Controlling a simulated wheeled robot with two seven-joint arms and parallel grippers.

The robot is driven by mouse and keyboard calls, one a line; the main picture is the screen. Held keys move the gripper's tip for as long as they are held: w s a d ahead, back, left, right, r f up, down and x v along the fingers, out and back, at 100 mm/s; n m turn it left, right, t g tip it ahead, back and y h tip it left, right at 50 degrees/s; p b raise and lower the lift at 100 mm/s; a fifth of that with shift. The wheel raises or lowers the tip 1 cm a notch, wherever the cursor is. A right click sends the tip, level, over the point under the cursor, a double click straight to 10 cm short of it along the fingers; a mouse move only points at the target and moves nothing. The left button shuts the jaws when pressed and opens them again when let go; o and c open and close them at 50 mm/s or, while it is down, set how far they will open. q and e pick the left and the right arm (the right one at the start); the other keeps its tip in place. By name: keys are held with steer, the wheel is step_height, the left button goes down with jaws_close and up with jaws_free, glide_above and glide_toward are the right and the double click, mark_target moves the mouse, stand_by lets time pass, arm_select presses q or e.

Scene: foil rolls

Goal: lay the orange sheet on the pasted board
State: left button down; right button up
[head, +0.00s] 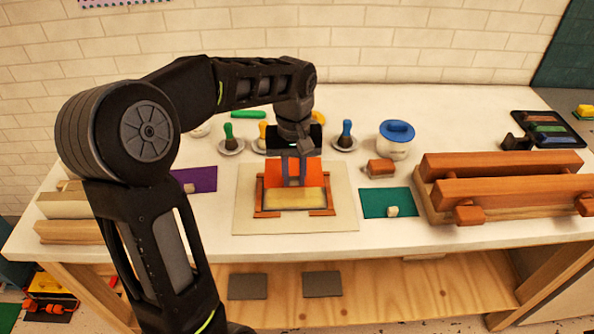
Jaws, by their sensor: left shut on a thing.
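The orange sheet (312,172) hangs tilted from my left gripper (294,180), which is shut on it. The sheet is just above the far part of the board (295,199), a pale yellowish block lying between reddish-brown corner guides (322,212). The sheet covers the board's far edge from view. I cannot tell whether the sheet touches the board. My right gripper is not in view.
A cream mat (246,218) lies under the guides. A purple sheet (198,180) lies left and a green sheet (386,203) right. Dabbers (346,134) and a blue-lidded pot (396,140) stand behind. A wooden press (500,185) fills the right side.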

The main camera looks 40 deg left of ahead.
mark_target(295, 186)
arm_select(q)
steer(key=shift+f, duration=0.1)
